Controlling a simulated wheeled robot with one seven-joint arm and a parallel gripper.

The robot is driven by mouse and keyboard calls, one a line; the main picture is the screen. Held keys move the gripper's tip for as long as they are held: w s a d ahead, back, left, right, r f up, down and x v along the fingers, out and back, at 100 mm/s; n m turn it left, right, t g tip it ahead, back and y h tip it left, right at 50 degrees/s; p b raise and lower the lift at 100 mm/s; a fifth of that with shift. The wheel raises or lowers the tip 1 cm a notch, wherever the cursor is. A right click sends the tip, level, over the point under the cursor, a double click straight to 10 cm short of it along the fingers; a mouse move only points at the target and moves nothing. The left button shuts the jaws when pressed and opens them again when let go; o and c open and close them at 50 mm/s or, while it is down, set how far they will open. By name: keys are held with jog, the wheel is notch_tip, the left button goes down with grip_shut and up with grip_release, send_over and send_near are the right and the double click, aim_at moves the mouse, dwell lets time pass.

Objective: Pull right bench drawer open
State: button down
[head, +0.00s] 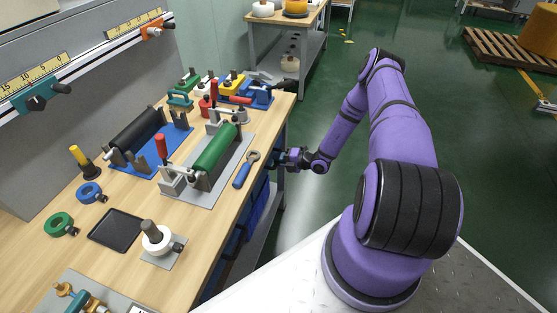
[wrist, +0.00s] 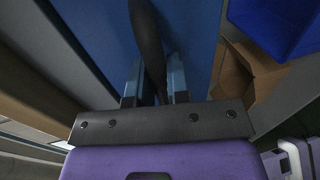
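The drawer front is a flat blue panel (wrist: 95,30) that fills the upper middle of the wrist view. A dark bar handle (wrist: 148,35) stands out from it and runs down between my fingers. My gripper (wrist: 156,75) has one finger on each side of the handle, close against it, and looks shut on it. In the head view my gripper (head: 277,160) is at the bench's right edge, just below the top. The bench top and my wrist mostly hide the drawer and its handle there, so I cannot tell how far the drawer stands out.
The wooden bench top (head: 205,262) carries a green roller (head: 215,148), a black roller (head: 138,130), a blue-handled wrench (head: 243,172) and a black tray (head: 116,229). Blue bins (head: 256,205) sit under the bench. The green floor (head: 300,215) beside the bench is clear.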

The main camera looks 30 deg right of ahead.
jog(key=shift+s+d, duration=0.1)
jog(key=f+v, duration=0.2)
jog(key=v, duration=1)
jog(key=s+f+v, duration=0.1)
jog(key=f+v, duration=0.2)
jog(key=v, duration=1)
jog(key=shift+s+d+f, duration=0.2)
jog(key=shift+d, duration=0.25)
jog(key=c, duration=1.1)
grip_release()
jog(key=v, duration=1)
jog(key=shift+s+d, duration=0.25)
